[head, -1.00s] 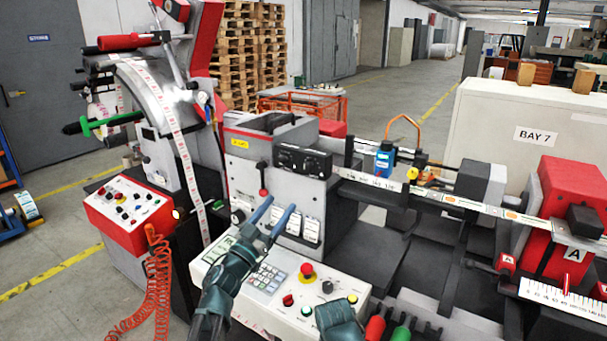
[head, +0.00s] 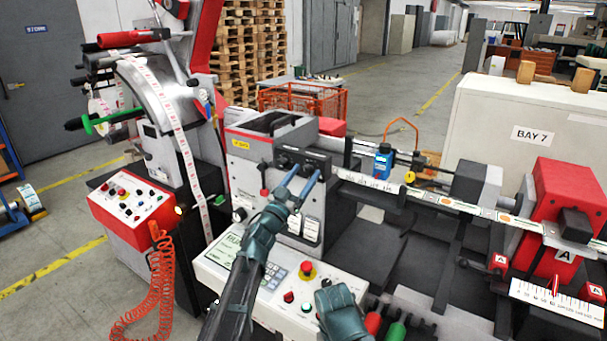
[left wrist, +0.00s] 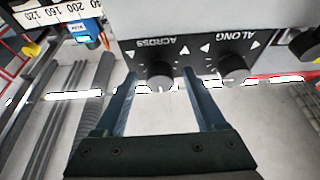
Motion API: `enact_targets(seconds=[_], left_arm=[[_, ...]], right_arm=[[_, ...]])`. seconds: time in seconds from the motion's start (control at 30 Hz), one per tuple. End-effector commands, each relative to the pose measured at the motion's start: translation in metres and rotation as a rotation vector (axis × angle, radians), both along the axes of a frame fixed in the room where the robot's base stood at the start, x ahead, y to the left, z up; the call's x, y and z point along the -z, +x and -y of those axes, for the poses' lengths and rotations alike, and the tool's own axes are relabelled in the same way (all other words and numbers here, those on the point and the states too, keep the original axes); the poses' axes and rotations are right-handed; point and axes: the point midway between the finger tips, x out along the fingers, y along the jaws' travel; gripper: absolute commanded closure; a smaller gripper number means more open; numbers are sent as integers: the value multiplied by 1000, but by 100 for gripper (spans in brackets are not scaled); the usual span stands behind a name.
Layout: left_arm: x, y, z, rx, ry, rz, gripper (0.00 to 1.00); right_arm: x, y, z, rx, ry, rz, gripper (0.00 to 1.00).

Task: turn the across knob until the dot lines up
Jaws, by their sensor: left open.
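The across knob (left wrist: 160,75) is a round black knob under the upside-down word ACROSS in the left wrist view. White arrow marks flank it on the black panel (left wrist: 200,48). No alignment dot can be made out. My left gripper (left wrist: 161,88) is open, one finger on each side of the knob with gaps showing. In the head view my left gripper (head: 303,174) reaches up to the black knob panel (head: 318,165), and its fingers hide part of it. A teal part of my right arm (head: 338,303) shows at the bottom; its fingers are not visible.
The along knob (left wrist: 234,71) sits close beside one left finger. A blue device (head: 383,163) stands on the rail to the right. Below is a control panel with a red emergency button (head: 306,268). An orange coiled hose (head: 155,285) hangs at the left.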

Motion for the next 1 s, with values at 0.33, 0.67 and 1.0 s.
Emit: enact_targets(seconds=[0.33, 0.67, 1.0], left_arm=[[0, 0, 0, 0, 0, 0, 51], [0, 0, 0, 0, 0, 0, 100], [0, 1, -1, -1, 52, 29, 100]], right_arm=[[0, 0, 0, 0, 0, 0, 100], [0, 0, 0, 0, 0, 0, 100], [-1, 0, 0, 0, 0, 0, 100]])
